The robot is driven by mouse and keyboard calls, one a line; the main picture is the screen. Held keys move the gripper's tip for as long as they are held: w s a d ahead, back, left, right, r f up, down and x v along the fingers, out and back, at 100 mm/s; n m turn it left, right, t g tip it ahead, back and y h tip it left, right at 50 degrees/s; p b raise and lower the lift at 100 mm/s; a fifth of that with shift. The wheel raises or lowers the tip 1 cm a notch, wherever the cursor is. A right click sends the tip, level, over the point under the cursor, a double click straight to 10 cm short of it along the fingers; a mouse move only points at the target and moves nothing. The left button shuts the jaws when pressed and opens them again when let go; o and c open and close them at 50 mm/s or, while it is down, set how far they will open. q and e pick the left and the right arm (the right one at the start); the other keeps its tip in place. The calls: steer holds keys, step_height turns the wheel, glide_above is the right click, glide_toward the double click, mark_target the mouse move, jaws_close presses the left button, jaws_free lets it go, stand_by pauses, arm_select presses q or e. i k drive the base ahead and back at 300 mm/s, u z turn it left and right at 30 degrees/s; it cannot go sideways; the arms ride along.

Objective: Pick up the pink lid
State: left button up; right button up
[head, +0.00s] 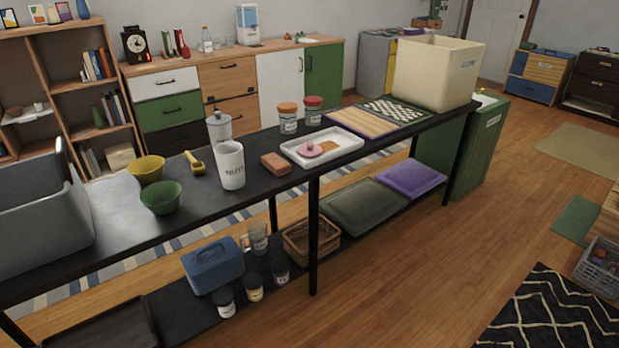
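The pink lid (311,150) is a small round disc with a knob on top. It lies at the left side of a shallow white tray (350,146) on the long black table (262,194). A tan patch, perhaps a cork pad, shows beside it inside the tray. Nothing covers the lid. Neither of my grippers shows in the head view.
A reddish-brown block (275,164) and a white canister (230,165) stand left of the tray. A large cream bin (432,75) stands at the right end. Bowls (161,197) sit farther left.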

mark_target(308, 150)
steer(key=z, duration=0.9)
steer(key=i, duration=0.65)
steer(key=z, duration=0.65)
steer(key=i, duration=1.55)
steer(key=u, duration=1.3)
steer(key=i, duration=0.95)
steer(key=u, duration=1.05)
